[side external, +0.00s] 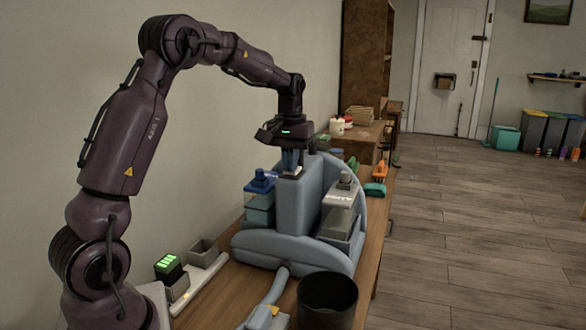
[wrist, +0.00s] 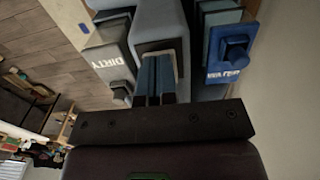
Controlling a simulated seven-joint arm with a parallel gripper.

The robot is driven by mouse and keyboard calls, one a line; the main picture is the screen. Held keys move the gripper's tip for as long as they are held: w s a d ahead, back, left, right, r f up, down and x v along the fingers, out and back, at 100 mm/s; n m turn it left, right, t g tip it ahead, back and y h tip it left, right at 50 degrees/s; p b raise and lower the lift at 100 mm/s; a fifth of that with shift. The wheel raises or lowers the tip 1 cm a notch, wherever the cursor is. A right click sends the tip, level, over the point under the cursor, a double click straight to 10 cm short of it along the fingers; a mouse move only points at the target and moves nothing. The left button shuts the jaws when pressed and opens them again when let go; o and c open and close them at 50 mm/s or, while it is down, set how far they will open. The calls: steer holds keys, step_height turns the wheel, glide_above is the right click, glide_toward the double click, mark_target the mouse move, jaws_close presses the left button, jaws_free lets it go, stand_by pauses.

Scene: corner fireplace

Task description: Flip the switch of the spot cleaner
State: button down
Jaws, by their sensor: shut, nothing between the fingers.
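The spot cleaner (side external: 282,243) is a blue-grey machine standing on the wooden table, and its central column (wrist: 158,15) fills the upper middle of the wrist view. A clear tank with a grey cap marked DIRTY (wrist: 108,55) is on one side, and a tank with a blue cap (wrist: 235,55) on the other. My gripper (side external: 291,170) points down at the top of the column, its blue fingers (wrist: 158,62) shut and empty. The fingertips are at or just above a dark panel (wrist: 160,45) on the column top. They hide most of the switch area, and I cannot tell contact or switch position.
A black bin (side external: 328,300) and the cleaner's hose (side external: 272,296) are at the table's front. A battery charger (side external: 186,285) stands left, beside my base. Brushes (side external: 377,180) and wooden boxes (side external: 360,140) are behind the cleaner. The wall runs close along the left.

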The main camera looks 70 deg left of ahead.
steer(key=shift+r, duration=3.45)
steer(key=shift+s+d+f+m, duration=0.15)
steer(key=shift+s+f, duration=0.05)
steer(key=shift+f, duration=0.4)
steer(key=shift+s+d+f+m, duration=0.1)
steer(key=shift+s+f+m, duration=0.1)
steer(key=shift+f, duration=0.35)
steer(key=s+d+r+m+t, duration=0.1)
steer(key=s+d+m, duration=0.3)
steer(key=s+d, duration=0.5)
steer(key=s+d+r+m+t, duration=0.1)
steer(key=s+d+m+t, duration=0.3)
steer(key=s+d, duration=0.5)
steer(key=d, duration=0.5)
steer(key=shift+r+t, duration=0.15)
steer(key=shift+t, duration=0.15)
